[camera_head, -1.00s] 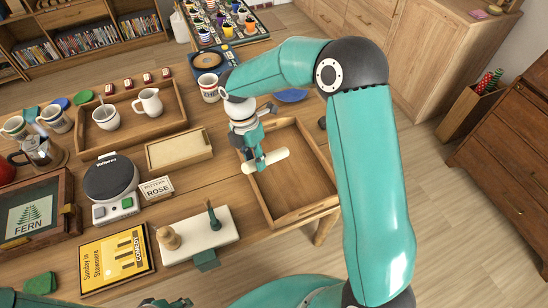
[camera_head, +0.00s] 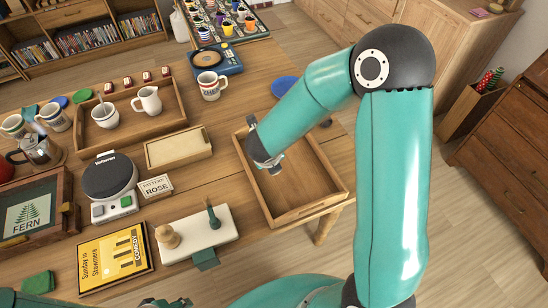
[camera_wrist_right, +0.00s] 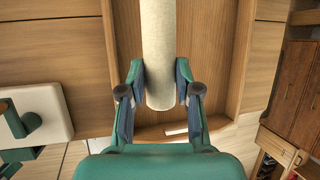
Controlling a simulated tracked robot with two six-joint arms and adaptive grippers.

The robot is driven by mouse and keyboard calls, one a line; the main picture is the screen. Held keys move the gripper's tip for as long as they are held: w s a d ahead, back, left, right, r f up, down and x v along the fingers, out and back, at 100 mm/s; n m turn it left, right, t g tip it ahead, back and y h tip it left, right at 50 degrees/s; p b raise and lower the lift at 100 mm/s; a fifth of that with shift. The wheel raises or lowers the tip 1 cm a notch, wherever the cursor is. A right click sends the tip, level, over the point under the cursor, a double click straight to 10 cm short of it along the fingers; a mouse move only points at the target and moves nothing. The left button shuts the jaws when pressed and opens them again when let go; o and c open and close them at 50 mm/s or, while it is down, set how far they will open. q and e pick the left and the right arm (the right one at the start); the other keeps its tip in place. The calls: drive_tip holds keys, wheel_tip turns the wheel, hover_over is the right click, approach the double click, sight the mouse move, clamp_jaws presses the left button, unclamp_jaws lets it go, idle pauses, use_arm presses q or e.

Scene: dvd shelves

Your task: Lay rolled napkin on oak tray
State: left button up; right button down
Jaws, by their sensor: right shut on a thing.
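The rolled napkin (camera_wrist_right: 158,45) is a cream cylinder between the two fingers of my right gripper (camera_wrist_right: 160,78), which is shut on it. In the head view the napkin is hidden behind my right wrist, and the right gripper (camera_head: 266,150) is mostly covered too. The wooden tray (camera_head: 338,196) is empty, with a raised rim, at the table's right end. My right gripper is over its left part. The tray's floor (camera_wrist_right: 215,50) shows under the napkin in the wrist view. I cannot tell whether they touch. My left gripper (camera_head: 166,302) barely shows at the bottom edge; its jaws are unclear.
A smaller wooden tray (camera_head: 178,148) stands left of the empty tray. A white board (camera_head: 190,245) with a pestle-like piece and a wooden knob stands in front. A mug (camera_head: 211,86) and a blue plate (camera_head: 285,87) lie behind. Floor is open at right.

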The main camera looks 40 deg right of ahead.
sight(271, 183)
drive_tip(key=shift+f+b, duration=3.75)
drive_tip(key=shift+f, duration=0.5)
drive_tip(key=c, duration=0.7)
unclamp_jaws()
drive_tip(key=shift+r, duration=0.2)
drive_tip(key=shift+a+r, duration=0.1)
drive_tip(key=shift+r, duration=0.15)
drive_tip(key=v, duration=1.1)
drive_tip(key=shift+s, duration=0.2)
